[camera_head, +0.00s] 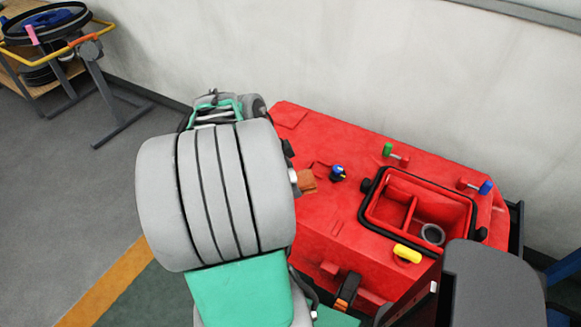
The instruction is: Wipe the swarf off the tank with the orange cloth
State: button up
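The tank (325,135) is the red body of a machine standing against the wall. The orange cloth (308,181) lies on or just above its top, at the right edge of my large grey arm link, which may cover part of it. My gripper is mostly hidden behind that link. Only a small pale and black part (293,177), possibly my gripper, shows beside the cloth. Whether it touches or holds the cloth cannot be seen. I cannot make out swarf clearly; a small brownish mark (337,228) shows on the red top.
A black-rimmed open compartment (418,210) holds a grey ring (432,234). Around it stand a blue-capped fitting (338,172), a green-handled valve (388,150), a blue-handled valve (485,187) and a yellow knob (407,253). A grey seat-like part (492,285) is at lower right.

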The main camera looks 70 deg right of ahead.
jog(key=shift+r+p, duration=0.5)
jog(key=shift+r, duration=0.55)
